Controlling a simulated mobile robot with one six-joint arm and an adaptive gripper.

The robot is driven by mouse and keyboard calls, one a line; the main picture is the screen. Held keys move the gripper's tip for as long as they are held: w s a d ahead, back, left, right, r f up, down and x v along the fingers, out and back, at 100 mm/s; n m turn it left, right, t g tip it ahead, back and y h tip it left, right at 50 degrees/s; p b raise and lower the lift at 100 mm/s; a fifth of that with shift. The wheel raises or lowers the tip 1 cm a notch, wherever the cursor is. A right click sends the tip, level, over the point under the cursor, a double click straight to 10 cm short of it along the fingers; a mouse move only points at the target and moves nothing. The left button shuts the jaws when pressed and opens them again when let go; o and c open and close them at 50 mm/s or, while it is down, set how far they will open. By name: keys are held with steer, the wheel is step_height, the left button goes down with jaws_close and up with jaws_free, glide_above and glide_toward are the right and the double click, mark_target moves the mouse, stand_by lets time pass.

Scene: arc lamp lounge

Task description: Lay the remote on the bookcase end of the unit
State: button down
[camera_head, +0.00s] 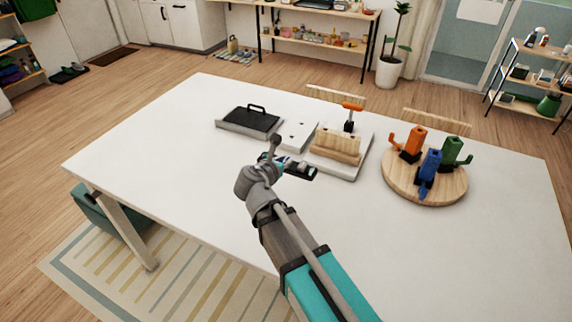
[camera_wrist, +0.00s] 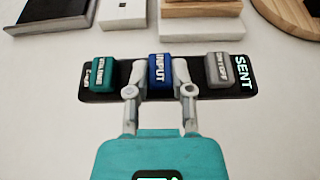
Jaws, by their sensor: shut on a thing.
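The remote (camera_head: 301,170) is a black bar over the white table in the head view, partly hidden by my gripper (camera_head: 275,157). In the wrist view the remote (camera_wrist: 133,77) lies across the picture with a teal VOLUME button, a blue INPUT button and a grey ON/OFF button. A lit SENT shows at its right end. My gripper (camera_wrist: 159,72) is shut on it at the blue button, one finger on each side. I cannot tell whether the remote touches the table. No unit with a clear bookcase end can be singled out.
The white table (camera_head: 150,155) holds a black handled tray (camera_head: 250,119), a white plate (camera_head: 297,134), a wooden block (camera_head: 336,146) on a white base, and a round board (camera_head: 425,187) with orange, blue and green pieces. Shelves (camera_head: 318,42) stand behind; another rack (camera_head: 540,75) stands right.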

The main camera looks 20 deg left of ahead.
steer(key=w+a+f+b, duration=0.2)
steer(key=w, duration=0.1)
steer(key=w+a+f+b, duration=0.2)
steer(key=w+f+b, duration=0.1)
steer(key=w+a+f+b, duration=0.3)
steer(key=shift+w+f, duration=0.25)
steer(key=shift+w, duration=0.05)
stand_by(0.3)
steer(key=shift+w+a+f+b, duration=0.1)
steer(key=shift+w+f+b, duration=0.1)
steer(key=shift+f+b, duration=0.25)
steer(key=shift+w+a+f+b, duration=0.1)
steer(key=shift+w+f+b, duration=0.1)
steer(key=shift+f+b, duration=1.35)
steer(key=shift+b, duration=0.05)
steer(key=shift+f, duration=0.2)
steer(key=c, duration=0.5)
jaws_free()
steer(key=shift+r, duration=0.15)
